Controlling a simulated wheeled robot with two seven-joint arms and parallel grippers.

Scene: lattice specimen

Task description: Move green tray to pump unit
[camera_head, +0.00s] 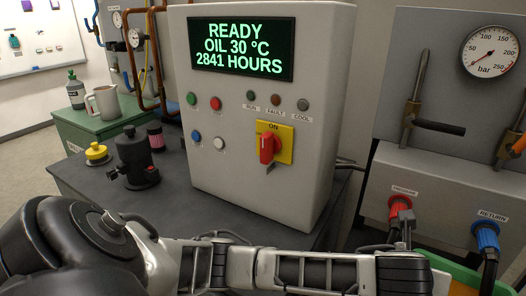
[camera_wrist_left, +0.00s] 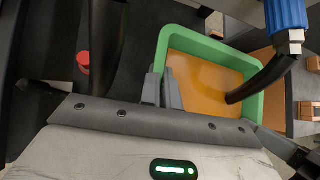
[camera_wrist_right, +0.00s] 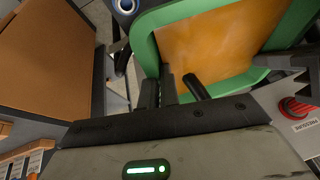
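The green tray (camera_head: 462,270) shows at the lower right of the head view, below the hose couplings. In the left wrist view the green tray (camera_wrist_left: 215,46) has an orange-brown inside. My left gripper's fingers (camera_wrist_left: 162,90) sit close together on its left wall. In the right wrist view my right gripper's fingers (camera_wrist_right: 158,90) are close together on another part of the tray's green wall (camera_wrist_right: 142,42). Both appear clamped on the rim. The head view does not show the fingertips. The large grey cabinet (camera_head: 320,190) reads READY, OIL 30 °C; it may be the pump unit.
A grey panel with a bar gauge (camera_head: 490,50) carries a red PRESSURE coupling (camera_head: 399,205) and a blue RETURN coupling (camera_head: 486,236). A dark hose (camera_wrist_left: 262,80) hangs over the tray. A black canister (camera_head: 132,158) and yellow cap (camera_head: 97,153) stand on the dark bench (camera_head: 85,180).

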